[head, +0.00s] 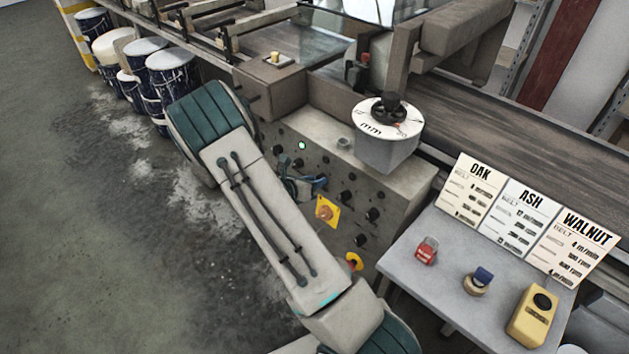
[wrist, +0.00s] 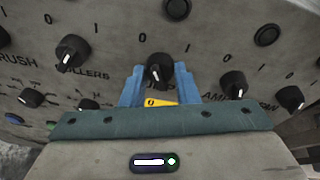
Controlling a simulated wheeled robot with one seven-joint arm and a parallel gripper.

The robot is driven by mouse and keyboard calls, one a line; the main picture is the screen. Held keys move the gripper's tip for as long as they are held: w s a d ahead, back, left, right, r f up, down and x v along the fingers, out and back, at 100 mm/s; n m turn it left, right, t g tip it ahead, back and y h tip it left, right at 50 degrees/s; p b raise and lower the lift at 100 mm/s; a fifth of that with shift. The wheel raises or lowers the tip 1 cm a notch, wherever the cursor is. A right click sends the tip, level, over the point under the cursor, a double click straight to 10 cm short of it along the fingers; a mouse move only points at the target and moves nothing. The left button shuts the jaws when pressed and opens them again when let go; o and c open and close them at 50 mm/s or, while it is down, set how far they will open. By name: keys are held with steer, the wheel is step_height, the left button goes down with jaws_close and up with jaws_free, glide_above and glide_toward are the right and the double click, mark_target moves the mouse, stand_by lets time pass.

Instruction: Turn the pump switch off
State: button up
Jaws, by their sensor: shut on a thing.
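The pump switch (wrist: 160,68) is a black rotary knob on the grey control panel, in the upper middle of the wrist view. A 0 is printed to its upper left and a 1 to its upper right. The label below it is partly hidden by my gripper. My gripper (wrist: 159,84) has one blue finger on each side of this knob and is shut on it. In the head view my gripper (head: 303,187) is at the panel's front face, and the knob is hidden there. I cannot tell clearly which mark the knob points to.
Neighbouring knobs sit close by: the rollers knob (wrist: 72,50) at left and another knob (wrist: 234,83) at right. In the head view, an orange button on a yellow plate (head: 327,211) is just below my gripper. A side table (head: 440,290) with cards stands at right.

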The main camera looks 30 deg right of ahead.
steer(key=o, duration=1)
steer(key=shift+w, duration=0.1)
steer(key=shift+c, duration=0.2)
steer(key=v, duration=1.4)
steer(key=shift+b, duration=0.3)
